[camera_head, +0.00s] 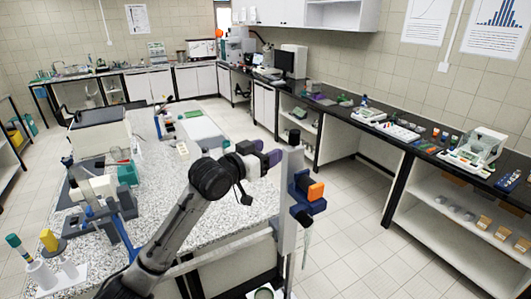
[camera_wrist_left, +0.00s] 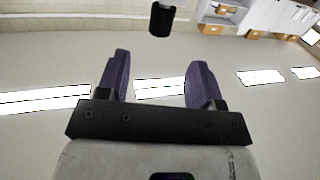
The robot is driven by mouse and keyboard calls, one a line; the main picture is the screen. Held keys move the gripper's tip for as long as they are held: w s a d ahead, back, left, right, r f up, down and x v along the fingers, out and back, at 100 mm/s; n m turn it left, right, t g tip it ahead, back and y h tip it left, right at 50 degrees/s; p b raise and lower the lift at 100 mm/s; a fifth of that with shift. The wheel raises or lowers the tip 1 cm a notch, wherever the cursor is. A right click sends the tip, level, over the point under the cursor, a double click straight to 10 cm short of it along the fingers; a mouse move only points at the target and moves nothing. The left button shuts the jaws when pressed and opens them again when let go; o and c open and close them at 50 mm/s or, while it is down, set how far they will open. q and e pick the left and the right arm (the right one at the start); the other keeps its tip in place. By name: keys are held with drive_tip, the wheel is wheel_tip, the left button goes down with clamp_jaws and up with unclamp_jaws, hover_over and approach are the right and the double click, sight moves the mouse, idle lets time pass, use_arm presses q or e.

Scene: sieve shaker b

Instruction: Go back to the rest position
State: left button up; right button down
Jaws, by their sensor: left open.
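My left gripper (camera_head: 268,158) is at the end of my left arm, beyond the front part of the speckled worktop, beside a grey upright post. In the left wrist view its two purple fingers (camera_wrist_left: 159,62) stand wide apart with nothing between them. My right gripper is in neither view. No sieve shaker can be made out for certain.
The grey post (camera_head: 290,215) carries a blue and orange part (camera_head: 307,191). The speckled worktop (camera_head: 225,205) holds several devices on its left side. A dark counter (camera_head: 400,143) with instruments runs along the right wall. Tiled floor (camera_head: 345,225) lies open between.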

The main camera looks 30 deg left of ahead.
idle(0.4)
use_arm(q)
drive_tip(key=s+g+y, duration=0.2)
drive_tip(key=s+y, duration=0.4)
drive_tip(key=s, duration=0.3)
drive_tip(key=s+d+f+n+g, duration=0.15)
drive_tip(key=s+f+g, duration=0.25)
drive_tip(key=s+f, duration=0.95)
drive_tip(key=s+d+f+g, duration=0.2)
drive_tip(key=s+f+g, duration=0.2)
drive_tip(key=s+f, duration=0.95)
drive_tip(key=s+d+f+g, duration=0.2)
drive_tip(key=s+f+g, duration=0.1)
drive_tip(key=s+f, duration=1.05)
wheel_tip(320, 180, up, 12)
drive_tip(key=w+p, duration=0.2)
drive_tip(key=p, duration=1.2)
drive_tip(key=shift+w+d, duration=0.2)
